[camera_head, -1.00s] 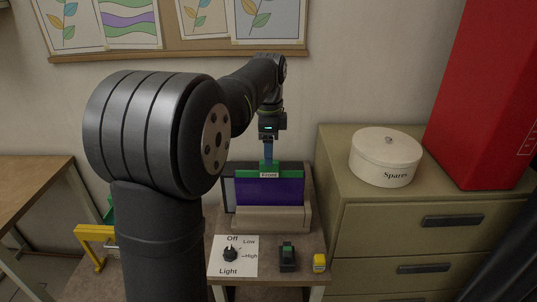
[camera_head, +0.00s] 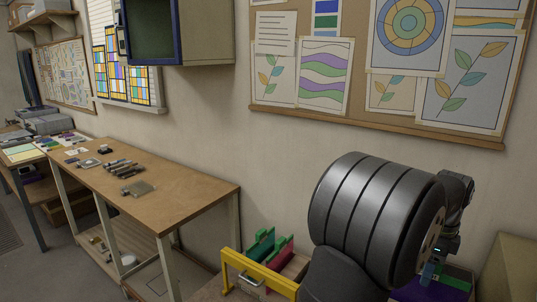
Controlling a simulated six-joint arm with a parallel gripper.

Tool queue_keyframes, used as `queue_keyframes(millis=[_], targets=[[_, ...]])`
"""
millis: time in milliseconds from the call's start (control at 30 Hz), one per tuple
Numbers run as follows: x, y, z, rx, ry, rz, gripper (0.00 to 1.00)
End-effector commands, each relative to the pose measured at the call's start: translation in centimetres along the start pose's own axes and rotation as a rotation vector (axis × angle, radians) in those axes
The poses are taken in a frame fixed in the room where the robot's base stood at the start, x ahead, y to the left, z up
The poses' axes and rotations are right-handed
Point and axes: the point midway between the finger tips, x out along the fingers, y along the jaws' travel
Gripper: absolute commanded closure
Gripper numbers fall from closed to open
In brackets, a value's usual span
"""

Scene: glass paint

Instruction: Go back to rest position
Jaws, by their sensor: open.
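My gripper (camera_head: 431,268) is at the lower right, largely hidden behind the big round joint of my own arm. It is open. It points down, close above a green-topped purple piece (camera_head: 456,284). I cannot tell whether the fingers touch it. Most of that piece is hidden by my arm or cut off at the frame's bottom.
A yellow frame (camera_head: 262,274) with green and red pieces (camera_head: 270,246) stands left of my arm. Further left is a wooden workbench (camera_head: 185,187) with small tools. A blue-edged cabinet (camera_head: 182,30) hangs on the wall. A pinboard (camera_head: 350,115) hangs behind my arm.

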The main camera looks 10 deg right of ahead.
Motion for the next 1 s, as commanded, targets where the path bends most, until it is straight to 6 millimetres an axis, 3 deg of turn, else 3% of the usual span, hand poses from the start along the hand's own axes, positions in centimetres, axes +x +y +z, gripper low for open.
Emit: queue_keyframes(millis=[533, 667, 900, 1000], targets=[[-0.4, 0.1, 0.0, 0.000, 0.000, 0.002, 0.39], [-2.1, 0.0, 0.0, 0.000, 0.000, -0.001, 0.39], [-6.8, 0.0, 0.0, 0.000, 0.001, -0.003, 0.39], [-4.6, 0.1, 0.0, 0.000, -0.001, 0.006, 0.39]])
